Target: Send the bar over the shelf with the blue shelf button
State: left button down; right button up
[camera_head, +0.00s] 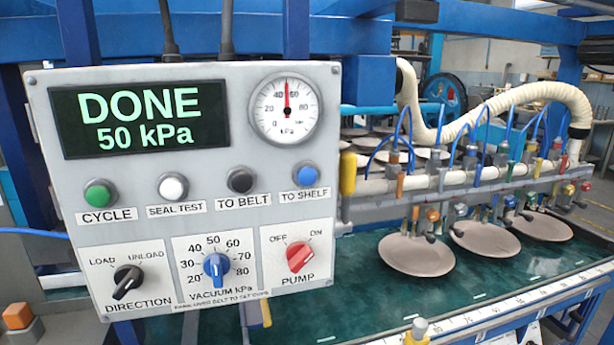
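The blue TO SHELF button (306,174) is at the right end of the button row on the grey control panel (225,120). The display (140,117) reads DONE, 50 kPa. The bar (480,181), with suction fittings and blue hoses, is over the green belt (365,300), at the right. Three round plates (416,256) are below its cups; I cannot tell whether they touch the belt. Neither of my grippers is in view.
Green CYCLE (98,194), white SEAL TEST (172,187) and black TO BELT (240,181) buttons sit left of the blue one. Below are the direction knob (127,282), the vacuum knob (216,267) near 50 and the red pump knob (299,256) towards ON. More plates (430,153) lie behind the bar.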

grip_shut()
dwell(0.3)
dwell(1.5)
